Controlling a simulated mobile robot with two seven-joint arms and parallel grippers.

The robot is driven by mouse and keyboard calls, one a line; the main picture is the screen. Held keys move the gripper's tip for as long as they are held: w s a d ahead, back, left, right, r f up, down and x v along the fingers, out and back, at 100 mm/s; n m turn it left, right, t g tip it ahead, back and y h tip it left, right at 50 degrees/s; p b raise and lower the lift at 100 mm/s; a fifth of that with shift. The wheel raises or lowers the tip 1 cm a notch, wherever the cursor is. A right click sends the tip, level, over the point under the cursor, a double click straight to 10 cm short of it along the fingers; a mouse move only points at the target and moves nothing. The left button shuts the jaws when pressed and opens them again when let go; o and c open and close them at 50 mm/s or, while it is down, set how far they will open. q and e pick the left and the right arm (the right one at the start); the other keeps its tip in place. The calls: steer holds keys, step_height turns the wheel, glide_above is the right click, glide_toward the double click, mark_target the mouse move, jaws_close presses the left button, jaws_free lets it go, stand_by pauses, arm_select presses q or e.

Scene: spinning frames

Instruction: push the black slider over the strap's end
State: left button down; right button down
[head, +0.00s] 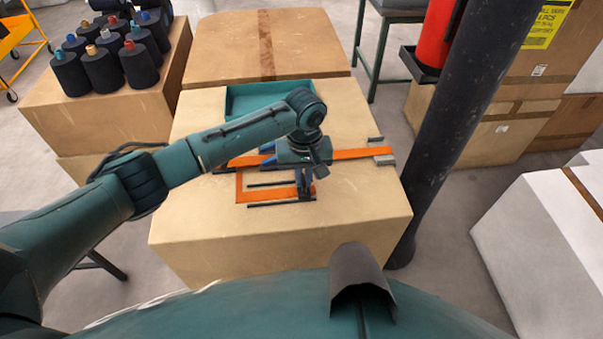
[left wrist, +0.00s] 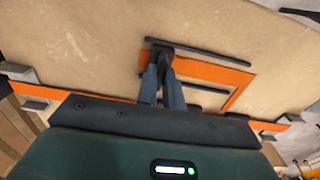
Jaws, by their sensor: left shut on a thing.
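An orange strap (head: 350,154) lies flat across the cardboard box top (head: 200,225) and bends back in a loop, with its lower run (head: 270,194) between two dark rails. It also shows in the left wrist view (left wrist: 212,72). My left gripper (head: 306,190) points down at the right end of that lower run. Its fingers (left wrist: 161,72) are shut on a small dark piece, which looks like the black slider (left wrist: 163,50). The fingers mostly hide the slider, so I cannot tell how far it overlaps the strap's end. My right gripper is not in view.
Dark rails (head: 281,204) flank the lower run. Grey blocks (head: 384,160) sit at the strap's right end. A teal tray (head: 240,98) stands behind. A dark post (head: 440,140) rises close on the right. The box's front is bare.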

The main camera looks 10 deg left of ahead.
arm_select(q)
steer(key=c, duration=1.5)
jaws_free()
steer(key=shift+w+d, duration=0.1)
steer(key=shift+d, duration=0.1)
step_height(320, 180, up, 13)
steer(key=shift+r, duration=0.15)
